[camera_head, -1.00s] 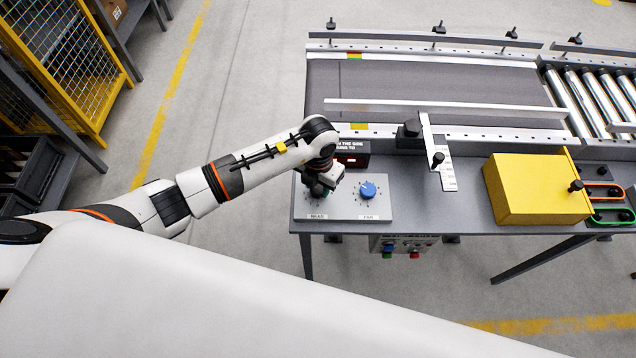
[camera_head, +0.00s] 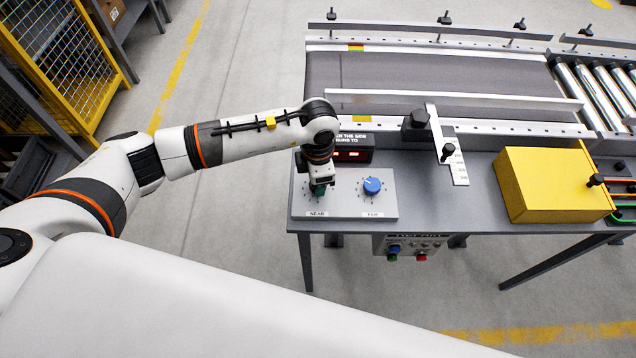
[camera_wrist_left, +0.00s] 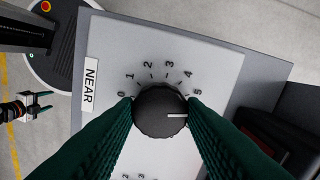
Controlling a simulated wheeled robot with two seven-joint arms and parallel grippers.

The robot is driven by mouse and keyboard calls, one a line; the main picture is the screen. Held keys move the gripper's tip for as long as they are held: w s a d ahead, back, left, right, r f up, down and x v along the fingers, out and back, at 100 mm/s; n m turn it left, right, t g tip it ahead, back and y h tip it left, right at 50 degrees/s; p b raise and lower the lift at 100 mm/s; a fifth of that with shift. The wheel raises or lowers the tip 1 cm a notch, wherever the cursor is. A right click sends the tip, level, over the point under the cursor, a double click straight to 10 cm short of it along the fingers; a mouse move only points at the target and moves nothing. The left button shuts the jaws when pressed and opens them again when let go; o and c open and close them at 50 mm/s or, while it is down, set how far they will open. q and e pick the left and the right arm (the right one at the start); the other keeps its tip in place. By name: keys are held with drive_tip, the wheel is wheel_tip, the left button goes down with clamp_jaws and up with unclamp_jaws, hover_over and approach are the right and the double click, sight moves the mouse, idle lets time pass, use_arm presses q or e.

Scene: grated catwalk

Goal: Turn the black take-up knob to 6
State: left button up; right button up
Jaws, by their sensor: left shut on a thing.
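The black take-up knob (camera_wrist_left: 160,112) shows in the left wrist view on a pale panel plate (camera_wrist_left: 215,55), beside the label NEAR. My left gripper (camera_head: 318,190) comes down from above and is shut on the knob, one dark green finger on each side. The knob's white pointer line points right, past the printed 5. The dial shows 0 to 5 around the top; the mark where the pointer aims is hidden by the right-hand finger. In the head view, the gripper covers the knob. My right gripper (camera_wrist_left: 42,104) shows at the left edge of the wrist view, open and empty.
A blue knob (camera_head: 372,186) sits right of the gripper, above the label FAR. A dark box with a lit red display (camera_head: 353,155) stands behind the plate. A conveyor (camera_head: 430,85) lies beyond. A yellow box (camera_head: 555,185) is at right. Push-buttons (camera_head: 408,248) hang below the table edge.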

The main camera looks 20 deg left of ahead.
use_arm(q)
drive_tip(key=shift+m+b, duration=1)
drive_tip(key=shift+m, duration=0.2)
drive_tip(key=o, duration=1)
drive_tip(key=shift+r, duration=0.1)
wheel_tip(320, 180, up, 12)
drive_tip(key=shift+f+b, duration=0.1)
drive_tip(key=shift+b, duration=0.55)
